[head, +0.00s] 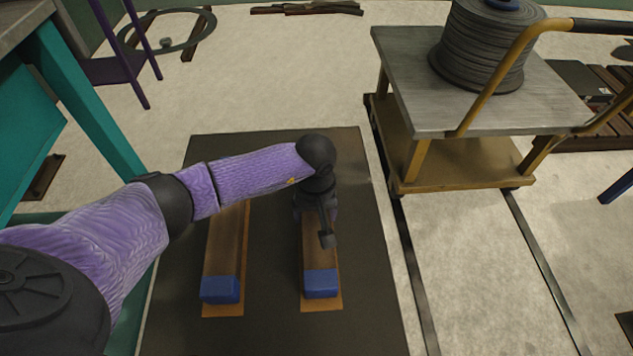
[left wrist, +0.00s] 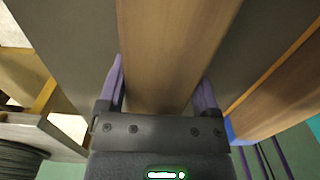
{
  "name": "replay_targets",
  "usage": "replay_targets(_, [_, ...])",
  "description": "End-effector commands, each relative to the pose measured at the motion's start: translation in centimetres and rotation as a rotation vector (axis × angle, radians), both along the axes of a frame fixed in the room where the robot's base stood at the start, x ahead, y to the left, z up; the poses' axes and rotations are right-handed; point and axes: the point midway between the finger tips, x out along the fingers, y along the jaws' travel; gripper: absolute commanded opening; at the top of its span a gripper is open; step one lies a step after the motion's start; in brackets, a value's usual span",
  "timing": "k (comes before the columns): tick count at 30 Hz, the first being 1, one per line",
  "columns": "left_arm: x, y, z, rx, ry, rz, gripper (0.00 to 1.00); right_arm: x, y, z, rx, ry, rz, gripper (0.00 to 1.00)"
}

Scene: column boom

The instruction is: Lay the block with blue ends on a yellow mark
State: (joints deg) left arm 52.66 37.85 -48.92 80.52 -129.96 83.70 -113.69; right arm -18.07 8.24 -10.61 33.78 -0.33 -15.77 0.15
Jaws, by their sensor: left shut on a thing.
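Two long wooden blocks with blue ends lie side by side over a dark mat (head: 370,270). The right block (head: 320,283) is over a yellow-orange mark (head: 322,306), whose edge shows at its near end. I cannot tell whether it touches the mark. My left gripper (head: 317,212) is over its middle, shut on it. In the left wrist view the fingers (left wrist: 160,85) are on both sides of the wooden block (left wrist: 175,35). The left block (head: 222,288) lies on another yellow-orange mark (head: 222,311). My right gripper is not in view.
A wheeled cart (head: 420,85) with a cable spool (head: 480,50) stands right of the mat. A teal frame (head: 90,110) and a purple stand (head: 110,70) are at the left. Dark rails (head: 407,250) run along the floor beside the mat.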

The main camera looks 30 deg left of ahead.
Motion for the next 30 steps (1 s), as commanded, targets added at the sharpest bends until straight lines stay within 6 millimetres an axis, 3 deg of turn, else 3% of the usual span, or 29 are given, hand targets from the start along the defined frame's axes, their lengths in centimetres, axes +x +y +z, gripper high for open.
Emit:
replay_targets(5, [0.0, 0.0, -0.3, 0.001, -0.001, 0.000, 0.00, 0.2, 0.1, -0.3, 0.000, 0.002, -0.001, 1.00])
replay_targets(6, [0.0, 0.0, -0.2, 0.001, -0.001, 0.000, 0.91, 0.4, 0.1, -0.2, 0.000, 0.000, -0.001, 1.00])
replay_targets(7, [0.0, 0.0, -0.2, 0.001, -0.001, 0.000, 0.97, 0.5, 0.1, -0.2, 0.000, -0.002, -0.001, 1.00])
replay_targets(16, [0.1, 0.0, 0.7, -0.001, -0.004, 0.000, 1.00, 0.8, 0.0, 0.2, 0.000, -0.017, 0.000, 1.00])
replay_targets(24, [0.2, 0.0, 8.7, 0.001, -0.013, 0.000, 1.00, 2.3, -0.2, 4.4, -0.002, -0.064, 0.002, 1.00])
replay_targets(30, [0.1, 0.0, 12.0, 0.000, -0.006, 0.000, 1.00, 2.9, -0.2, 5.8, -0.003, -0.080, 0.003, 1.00])
